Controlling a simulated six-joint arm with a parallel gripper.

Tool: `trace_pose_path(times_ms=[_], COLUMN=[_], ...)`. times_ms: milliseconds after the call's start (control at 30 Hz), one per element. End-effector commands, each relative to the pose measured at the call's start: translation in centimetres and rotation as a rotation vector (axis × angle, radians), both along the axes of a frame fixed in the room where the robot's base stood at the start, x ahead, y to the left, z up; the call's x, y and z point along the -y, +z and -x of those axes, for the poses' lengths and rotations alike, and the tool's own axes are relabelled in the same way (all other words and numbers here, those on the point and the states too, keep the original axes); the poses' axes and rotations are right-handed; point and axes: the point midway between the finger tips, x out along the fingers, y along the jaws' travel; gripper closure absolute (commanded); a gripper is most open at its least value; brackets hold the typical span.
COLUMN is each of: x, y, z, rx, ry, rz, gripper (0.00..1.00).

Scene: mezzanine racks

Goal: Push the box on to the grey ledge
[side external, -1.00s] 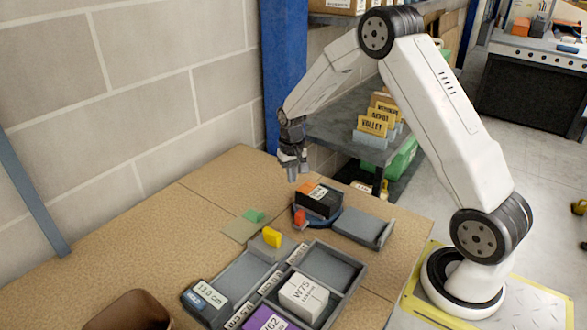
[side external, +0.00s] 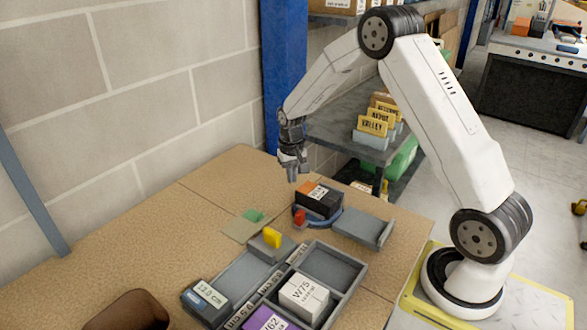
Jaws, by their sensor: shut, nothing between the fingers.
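A black box (side external: 318,203) with an orange patch and a white label on top sits on a round blue disc (side external: 334,221). The grey ledge (side external: 356,226), a flat plate with a raised lip at its right end, lies just right of the disc. My gripper (side external: 293,178) points down, shut and empty, above the table, to the upper left of the black box in the picture. It looks apart from the box. The far side of the box and most of the disc are hidden.
A small red piece (side external: 299,217) stands at the box's near left corner.

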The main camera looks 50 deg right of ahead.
Motion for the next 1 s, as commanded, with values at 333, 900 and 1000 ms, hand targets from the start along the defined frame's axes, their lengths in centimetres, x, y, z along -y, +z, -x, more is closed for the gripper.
trace_pose_path(times_ms=[333,900,1000], x=[0.0,0.0,0.0], y=[-0.7,-2.1,-2.4], z=[0.0,0.0,0.0], rx=[0.0,0.0,0.0], ry=[0.0,0.0,0.0], rz=[0.0,0.0,0.0], gripper=[1.0,1.0,1.0])
